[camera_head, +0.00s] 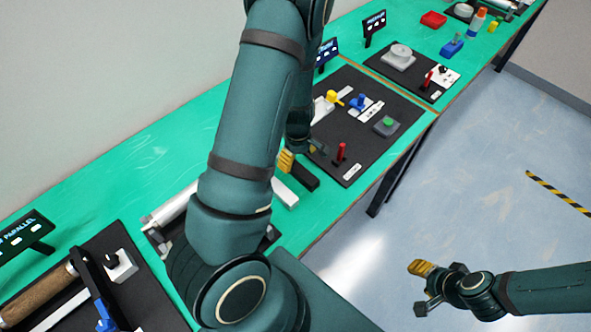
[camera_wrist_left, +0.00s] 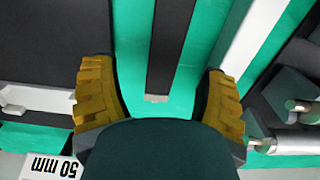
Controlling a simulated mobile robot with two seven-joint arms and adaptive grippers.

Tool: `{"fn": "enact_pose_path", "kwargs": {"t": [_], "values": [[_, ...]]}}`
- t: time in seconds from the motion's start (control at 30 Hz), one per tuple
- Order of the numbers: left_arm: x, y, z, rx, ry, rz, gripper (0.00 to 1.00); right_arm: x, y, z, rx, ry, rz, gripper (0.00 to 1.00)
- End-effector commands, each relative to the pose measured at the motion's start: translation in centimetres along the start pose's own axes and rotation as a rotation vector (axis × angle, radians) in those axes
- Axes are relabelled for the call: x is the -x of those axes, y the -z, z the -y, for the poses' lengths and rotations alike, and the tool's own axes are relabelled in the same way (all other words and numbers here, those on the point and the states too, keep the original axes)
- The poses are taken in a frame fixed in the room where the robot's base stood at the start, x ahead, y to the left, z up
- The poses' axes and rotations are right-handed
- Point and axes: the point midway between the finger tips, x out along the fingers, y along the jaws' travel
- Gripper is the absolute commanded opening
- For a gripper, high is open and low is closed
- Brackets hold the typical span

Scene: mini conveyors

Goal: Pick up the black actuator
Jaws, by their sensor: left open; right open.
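The black actuator (camera_head: 302,175) is a dark bar lying on the green bench in the head view, close to my left gripper (camera_head: 288,160). In the left wrist view the black actuator (camera_wrist_left: 172,40) runs down from the top edge between the two yellow-padded fingers of my left gripper (camera_wrist_left: 160,80). Its lighter end (camera_wrist_left: 155,98) points toward the palm. The fingers are open, with green bench visible on both sides of the bar. My left arm hides part of the bench. My right gripper (camera_head: 422,288) is open and empty over the floor at lower right.
A white bar (camera_head: 285,194) lies beside the black one; it also shows in the wrist view (camera_wrist_left: 248,40). A dark board (camera_head: 345,125) carries a red lever (camera_head: 341,152) and a green button (camera_head: 386,124). Metal cylinder parts (camera_wrist_left: 295,140) are near the right finger.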

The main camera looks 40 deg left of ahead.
Motion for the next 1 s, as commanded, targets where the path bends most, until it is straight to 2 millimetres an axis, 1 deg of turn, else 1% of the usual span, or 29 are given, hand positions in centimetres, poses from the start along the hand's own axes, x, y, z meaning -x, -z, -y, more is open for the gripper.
{"fn": "enact_pose_path", "kwargs": {"t": [0.23, 0.33, 0.47, 0.67, 0.7, 0.77, 0.8, 0.9, 1.0], "values": [[-3.3, 0.3, 0.7, 0.003, 0.004, 0.002, 0.73, -0.8, -0.1, -0.3, 0.000, -0.002, 0.000, 0.47], [-4.5, 0.3, 0.6, 0.001, 0.003, 0.001, 0.73, -1.1, -0.1, -0.3, 0.000, -0.002, 0.000, 0.47], [-5.1, 0.2, 0.5, 0.000, 0.001, 0.001, 0.73, -1.2, -0.1, -0.4, 0.000, -0.002, 0.000, 0.47], [-5.1, 0.2, 0.5, 0.000, 0.000, 0.000, 0.73, -1.1, -0.1, -0.4, 0.000, -0.002, 0.000, 0.47], [-5.1, 0.2, 0.5, 0.000, 0.001, 0.000, 0.67, -1.1, -0.1, -0.4, 0.000, -0.002, 0.000, 0.47], [-5.1, 0.2, 0.5, 0.000, 0.001, 0.000, 0.46, -1.1, -0.1, -0.4, 0.000, -0.002, 0.000, 0.47], [-5.1, 0.2, 0.5, 0.000, 0.001, 0.000, 0.32, -1.1, -0.1, -0.4, 0.000, -0.002, 0.000, 0.47], [-5.1, 0.2, 0.5, 0.000, 0.001, 0.000, 0.00, -1.1, -0.1, -0.3, 0.001, -0.002, 0.000, 0.47], [-5.1, 0.2, 0.5, 0.000, 0.001, 0.000, 0.00, -1.1, -0.1, -0.3, 0.001, -0.002, 0.000, 0.47]]}}
